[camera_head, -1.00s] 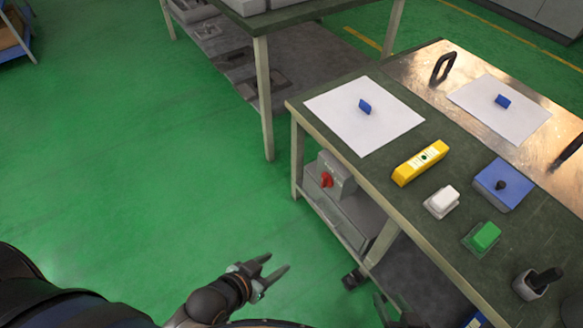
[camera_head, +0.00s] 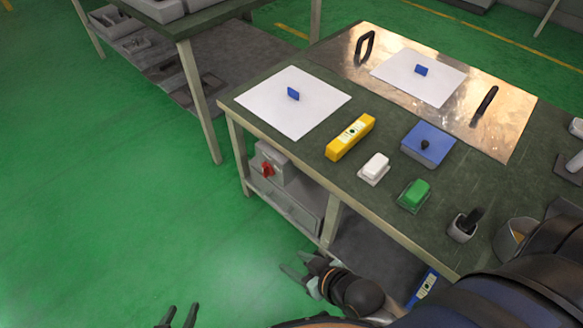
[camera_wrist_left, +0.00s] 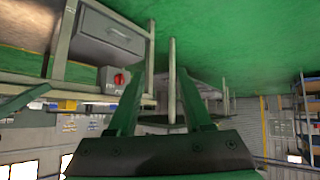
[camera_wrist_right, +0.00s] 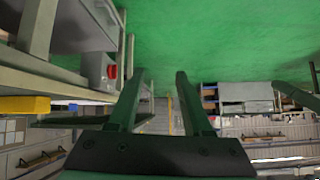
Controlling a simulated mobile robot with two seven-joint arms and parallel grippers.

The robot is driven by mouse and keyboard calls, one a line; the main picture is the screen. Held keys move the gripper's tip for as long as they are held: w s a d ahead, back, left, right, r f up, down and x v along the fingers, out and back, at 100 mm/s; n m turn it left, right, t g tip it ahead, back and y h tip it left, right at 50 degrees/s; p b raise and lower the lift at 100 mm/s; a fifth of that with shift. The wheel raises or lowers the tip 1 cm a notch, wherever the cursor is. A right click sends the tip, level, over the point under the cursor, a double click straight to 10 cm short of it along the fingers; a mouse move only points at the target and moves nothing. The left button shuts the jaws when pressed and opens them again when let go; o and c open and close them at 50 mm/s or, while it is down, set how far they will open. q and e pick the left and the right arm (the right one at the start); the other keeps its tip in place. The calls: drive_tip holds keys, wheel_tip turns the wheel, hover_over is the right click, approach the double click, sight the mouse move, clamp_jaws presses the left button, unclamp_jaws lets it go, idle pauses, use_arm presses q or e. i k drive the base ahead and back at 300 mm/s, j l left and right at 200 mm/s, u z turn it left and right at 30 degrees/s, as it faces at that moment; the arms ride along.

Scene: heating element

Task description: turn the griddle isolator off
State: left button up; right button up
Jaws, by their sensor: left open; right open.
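The isolator is a grey box (camera_head: 276,157) with a red rotary knob (camera_head: 267,170), under the front left of the green-topped table. The knob shows small in the left wrist view (camera_wrist_left: 119,79) and in the right wrist view (camera_wrist_right: 112,72). Its exact setting is too small to tell. My left gripper (camera_head: 180,317) is open and empty at the bottom edge, low over the floor, well away from the knob. My right gripper (camera_head: 294,270) is open and empty in front of the table, nearer the knob but apart from it.
A metal plate (camera_head: 470,110) lies behind. A grey drawer box (camera_head: 290,208) hangs below. Green floor (camera_head: 110,200) is clear at left.

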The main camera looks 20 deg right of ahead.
sight(267, 169)
drive_tip(key=k+l, duration=0.25)
drive_tip(key=l, duration=0.15)
drive_tip(key=k+l, duration=0.3)
drive_tip(key=l, duration=0.5)
drive_tip(key=i, duration=0.2)
